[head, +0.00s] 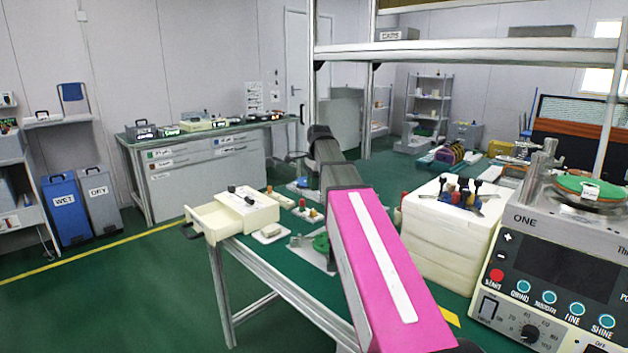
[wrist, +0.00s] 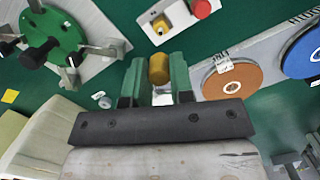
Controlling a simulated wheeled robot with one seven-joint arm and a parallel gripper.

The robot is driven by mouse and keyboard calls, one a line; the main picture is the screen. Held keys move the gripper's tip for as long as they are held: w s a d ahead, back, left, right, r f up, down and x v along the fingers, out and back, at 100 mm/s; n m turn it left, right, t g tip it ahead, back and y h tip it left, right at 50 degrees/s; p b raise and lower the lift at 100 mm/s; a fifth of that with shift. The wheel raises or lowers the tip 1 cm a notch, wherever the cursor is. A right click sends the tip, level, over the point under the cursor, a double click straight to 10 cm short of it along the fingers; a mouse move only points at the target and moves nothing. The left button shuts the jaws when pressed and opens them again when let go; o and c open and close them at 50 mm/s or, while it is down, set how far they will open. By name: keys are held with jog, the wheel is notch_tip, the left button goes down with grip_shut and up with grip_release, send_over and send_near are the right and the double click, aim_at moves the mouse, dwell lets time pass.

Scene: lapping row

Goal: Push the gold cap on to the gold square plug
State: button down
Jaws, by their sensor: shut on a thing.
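My gripper (wrist: 157,80) is shut on the gold cap (wrist: 159,69), a small gold cylinder between its two green fingers in the wrist view. The gold square plug (wrist: 160,25) stands on a white block (wrist: 178,22) at the top of that view, beyond the fingertips. The cap appears apart from the plug; its height over the block cannot be told. A red cap (wrist: 201,8) sits on the same block, right of the plug. In the head view my pink arm reaches over the bench, and my gripper and the held cap cannot be made out.
In the wrist view a green disc (wrist: 52,38) with black knobs lies left, and orange (wrist: 232,79) and blue (wrist: 302,50) discs lie right. In the head view a cream drawer box (head: 247,211), stacked white block (head: 448,236) and control machine (head: 560,265) flank the bench.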

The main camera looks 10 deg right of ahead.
jog(key=shift+f, duration=0.1)
dwell(0.3)
jog(key=shift+f, duration=2.8)
jog(key=shift+f, duration=1.2)
jog(key=c, duration=0.9)
grip_release()
notch_tip(320, 180, up, 11)
jog(key=d, duration=0.1)
jog(key=shift+d+f, duration=0.15)
